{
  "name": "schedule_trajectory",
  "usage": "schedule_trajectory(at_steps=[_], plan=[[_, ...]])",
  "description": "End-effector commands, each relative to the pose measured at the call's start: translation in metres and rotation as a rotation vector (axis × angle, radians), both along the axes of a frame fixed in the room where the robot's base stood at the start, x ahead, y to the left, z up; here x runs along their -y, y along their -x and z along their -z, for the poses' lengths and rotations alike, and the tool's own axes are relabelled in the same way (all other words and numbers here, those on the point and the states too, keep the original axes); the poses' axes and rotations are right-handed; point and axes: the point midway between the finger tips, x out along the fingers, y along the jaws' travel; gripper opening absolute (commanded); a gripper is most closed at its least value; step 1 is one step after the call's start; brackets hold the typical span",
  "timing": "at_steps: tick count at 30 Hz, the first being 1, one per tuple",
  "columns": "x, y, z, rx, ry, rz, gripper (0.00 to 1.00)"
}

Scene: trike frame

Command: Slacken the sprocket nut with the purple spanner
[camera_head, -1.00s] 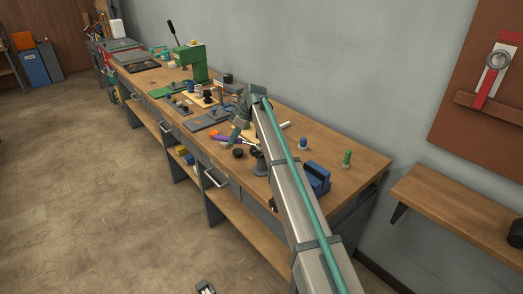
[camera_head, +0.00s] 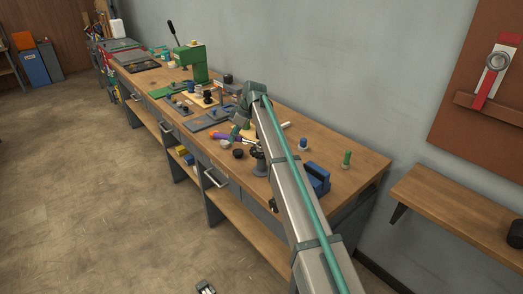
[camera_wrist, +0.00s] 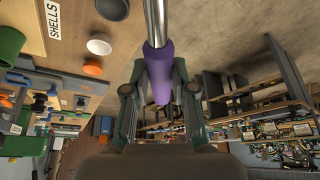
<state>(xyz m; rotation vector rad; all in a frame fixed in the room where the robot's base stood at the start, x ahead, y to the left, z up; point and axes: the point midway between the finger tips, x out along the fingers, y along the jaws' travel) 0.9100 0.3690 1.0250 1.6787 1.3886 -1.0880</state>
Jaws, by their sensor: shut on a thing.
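The purple spanner (camera_wrist: 160,72) is between the fingers of my gripper (camera_wrist: 159,82) in the wrist view, which is shut on its purple handle. Its bright metal shaft (camera_wrist: 154,22) runs out past the top edge, so its working end is out of view. In the head view, a purple piece (camera_head: 218,135) shows beside my gripper over the bench, partly hidden. I cannot pick out the sprocket nut in either view.
The wooden bench (camera_head: 345,164) runs along the wall with several small parts on it. A green press (camera_head: 196,62) stands farther back. A wall shelf (camera_head: 455,200) is at right.

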Motion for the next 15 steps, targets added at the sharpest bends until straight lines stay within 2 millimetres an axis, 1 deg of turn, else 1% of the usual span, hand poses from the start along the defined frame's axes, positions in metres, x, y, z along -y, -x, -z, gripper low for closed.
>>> schedule_trajectory(at_steps=[15], plan=[[0.000, 0.000, -0.015, 0.000, -0.001, 0.000, 0.00]])
